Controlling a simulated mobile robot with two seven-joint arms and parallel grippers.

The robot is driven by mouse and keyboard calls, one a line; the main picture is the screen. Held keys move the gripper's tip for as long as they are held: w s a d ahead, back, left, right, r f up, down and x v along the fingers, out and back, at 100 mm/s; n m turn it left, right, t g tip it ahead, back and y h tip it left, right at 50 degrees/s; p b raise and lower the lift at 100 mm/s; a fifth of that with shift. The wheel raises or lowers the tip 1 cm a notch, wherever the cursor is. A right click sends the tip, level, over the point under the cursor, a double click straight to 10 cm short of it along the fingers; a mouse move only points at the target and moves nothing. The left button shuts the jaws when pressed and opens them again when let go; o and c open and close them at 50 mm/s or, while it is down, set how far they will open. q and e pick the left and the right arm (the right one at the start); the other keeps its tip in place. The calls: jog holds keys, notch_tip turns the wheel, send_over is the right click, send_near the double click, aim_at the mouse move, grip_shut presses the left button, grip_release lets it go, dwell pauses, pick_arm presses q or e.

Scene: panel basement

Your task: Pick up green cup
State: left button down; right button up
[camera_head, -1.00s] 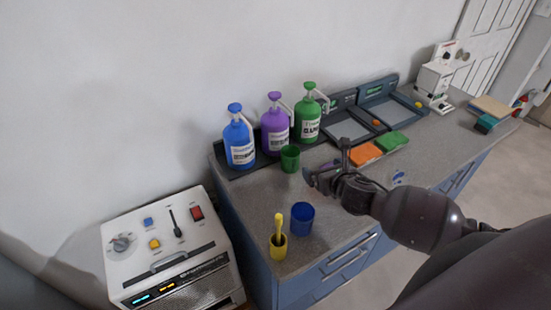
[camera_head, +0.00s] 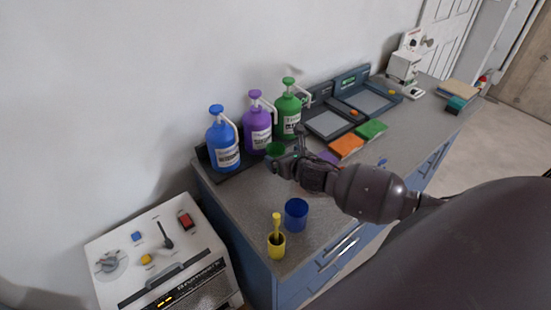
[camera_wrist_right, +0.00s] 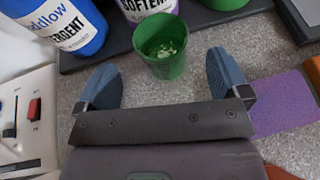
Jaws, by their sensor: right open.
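The green cup (camera_wrist_right: 165,60) stands upright on the grey counter in the right wrist view, with some light green contents or pattern inside. In the head view only its upper part (camera_head: 275,148) shows, partly hidden behind my right gripper (camera_head: 285,162). In the right wrist view my right gripper (camera_wrist_right: 163,85) is open, its two blue-grey fingers apart on either side of the cup's near side. The cup sits just beyond and between the fingertips, not gripped. My left gripper is not in view.
Blue (camera_head: 222,145), purple (camera_head: 258,128) and green (camera_head: 287,115) pump bottles stand behind the cup. A blue cup (camera_head: 296,214) and a yellow cup with a yellow tool (camera_head: 277,246) stand nearer. Orange (camera_head: 346,145) and green (camera_head: 371,129) sponges lie right. A control box (camera_head: 160,255) stands left.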

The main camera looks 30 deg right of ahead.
aim_at(277, 152)
jog(key=shift+x, duration=2.6)
jog(key=shift+s+d+f, duration=0.1)
jog(key=shift+f, duration=0.05)
jog(key=shift+c, duration=0.2)
jog(key=c, duration=1.1)
jog(key=shift+o, duration=0.2)
notch_tip(277, 152, up, 10)
jog(key=shift+p, duration=0.45)
dwell(0.8)
